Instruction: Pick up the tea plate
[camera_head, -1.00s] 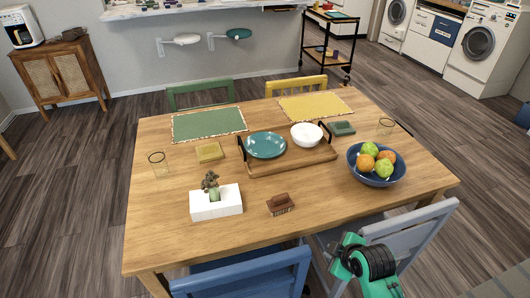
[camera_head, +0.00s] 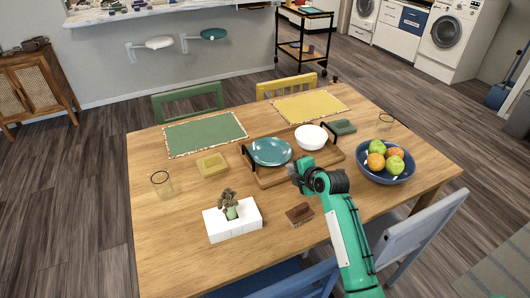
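The tea plate looks to be the teal round plate (camera_head: 270,151). It lies on the left part of a wooden tray (camera_head: 272,181) with dark handles, on the wooden table. A white bowl (camera_head: 311,137) stands to its right on the same tray. My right gripper (camera_head: 296,175) is at the end of a green arm reaching in from the bottom. It is over the front of the tray, just in front and to the right of the plate, and seems apart from it. Its fingers are small and dark, so I cannot tell their opening. My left gripper is not in view.
A blue fruit bowl (camera_head: 386,177) stands right of my arm. A white planter (camera_head: 232,219) and a small brown block (camera_head: 299,214) are near the front. Glasses stand at the left (camera_head: 162,184) and right (camera_head: 385,122). Chairs surround the table.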

